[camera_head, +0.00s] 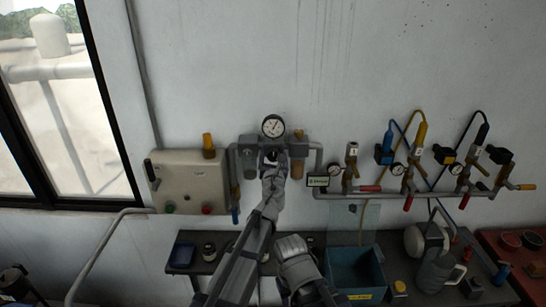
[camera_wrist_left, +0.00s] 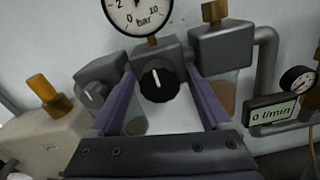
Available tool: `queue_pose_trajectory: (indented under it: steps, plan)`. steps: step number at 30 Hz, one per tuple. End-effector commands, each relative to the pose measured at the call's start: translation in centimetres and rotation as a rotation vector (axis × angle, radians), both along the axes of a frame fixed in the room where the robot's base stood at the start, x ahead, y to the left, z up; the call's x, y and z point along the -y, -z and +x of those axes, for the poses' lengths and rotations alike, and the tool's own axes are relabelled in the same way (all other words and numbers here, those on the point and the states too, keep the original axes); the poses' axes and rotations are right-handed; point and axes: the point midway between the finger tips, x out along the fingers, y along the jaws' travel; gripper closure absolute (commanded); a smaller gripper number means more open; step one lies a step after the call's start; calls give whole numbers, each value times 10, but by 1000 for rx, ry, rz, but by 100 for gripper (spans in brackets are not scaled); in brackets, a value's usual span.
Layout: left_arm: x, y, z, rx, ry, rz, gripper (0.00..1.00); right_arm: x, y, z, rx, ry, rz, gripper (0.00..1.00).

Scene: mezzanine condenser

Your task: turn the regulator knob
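The regulator knob is a black round knob (camera_wrist_left: 159,82) with a white mark, on the grey regulator body under a round bar gauge (camera_wrist_left: 138,12). In the head view the gauge (camera_head: 273,126) sits above the regulator (camera_head: 249,144), and my gripper hides most of the knob. My left gripper (camera_head: 270,160) reaches up to it from below. In the left wrist view my left gripper (camera_wrist_left: 161,86) is open, one finger on each side of the knob, with gaps visible between fingers and knob.
A beige control box (camera_head: 190,181) is on the wall at left. A flow display (camera_head: 318,181) and pipe with several valves and small gauges run right. Below, a dark bench (camera_head: 213,262) holds a blue bin (camera_head: 355,272) and a grey can (camera_head: 437,270).

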Motion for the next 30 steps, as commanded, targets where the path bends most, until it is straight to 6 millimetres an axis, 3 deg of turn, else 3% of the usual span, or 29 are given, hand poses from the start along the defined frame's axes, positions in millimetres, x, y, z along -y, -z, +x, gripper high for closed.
queue_pose_trajectory:
  steps: [2, 21, 30]
  plan:
    - [0, 0, 0, 0, 0, 0, 30, 0, 0, 0, 0, 0, 0, 50]
    - [0, 0, 0, 0, 0, 0, 100, 0, 0, 0, 0, 0, 0, 50]
    - [0, 0, 0, 0, 0, -49, 100, 0, 0, 0, 0, 0, 0, 50]
